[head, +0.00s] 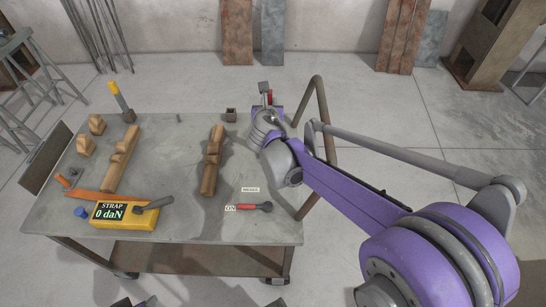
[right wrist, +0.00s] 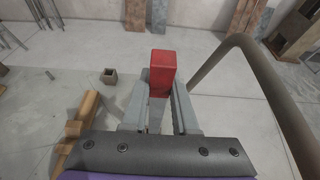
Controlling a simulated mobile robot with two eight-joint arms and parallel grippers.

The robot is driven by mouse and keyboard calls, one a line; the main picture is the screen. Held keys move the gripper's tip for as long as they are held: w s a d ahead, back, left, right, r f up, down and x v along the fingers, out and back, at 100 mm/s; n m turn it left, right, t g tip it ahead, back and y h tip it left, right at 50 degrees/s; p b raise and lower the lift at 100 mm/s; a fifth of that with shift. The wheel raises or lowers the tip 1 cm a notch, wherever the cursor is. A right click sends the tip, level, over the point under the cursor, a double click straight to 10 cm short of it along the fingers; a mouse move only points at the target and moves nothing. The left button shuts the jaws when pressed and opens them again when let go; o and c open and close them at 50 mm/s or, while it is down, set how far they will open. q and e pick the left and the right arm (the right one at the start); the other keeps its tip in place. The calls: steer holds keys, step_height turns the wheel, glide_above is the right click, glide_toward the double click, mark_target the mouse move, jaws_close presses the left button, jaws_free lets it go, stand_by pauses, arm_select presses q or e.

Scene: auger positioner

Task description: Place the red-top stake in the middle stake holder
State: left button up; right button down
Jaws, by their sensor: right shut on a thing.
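The red-top stake (right wrist: 162,75) is between the fingers of my right gripper (right wrist: 160,105), which is shut on it. In the head view its red top (head: 270,96) shows beside my right gripper (head: 266,100), at the table's back right corner. The lower part of the stake is mostly hidden. An empty, square stake holder (head: 231,115) stands at the table's back edge, left of the gripper; it also shows in the right wrist view (right wrist: 109,76). A yellow-top stake (head: 119,97) leans in another holder (head: 129,116) farther left. My left gripper is not recognisable.
Wooden logs (head: 213,160) lie on the grey table (head: 170,205), with smaller wood blocks (head: 87,146) at left. A yellow strap gauge (head: 125,216) and a red-handled lever (head: 250,207) are near the front. A bent brown pipe (head: 322,110) rises right of the gripper.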

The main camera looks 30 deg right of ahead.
steer(key=shift+w+f+b, duration=0.15)
steer(key=shift+f+b, duration=0.5)
steer(key=shift+f, duration=4.25)
steer(key=shift+f, duration=0.2)
steer(key=c, duration=0.7)
jaws_free()
steer(key=shift+r, duration=0.1)
steer(key=shift+r, duration=0.1)
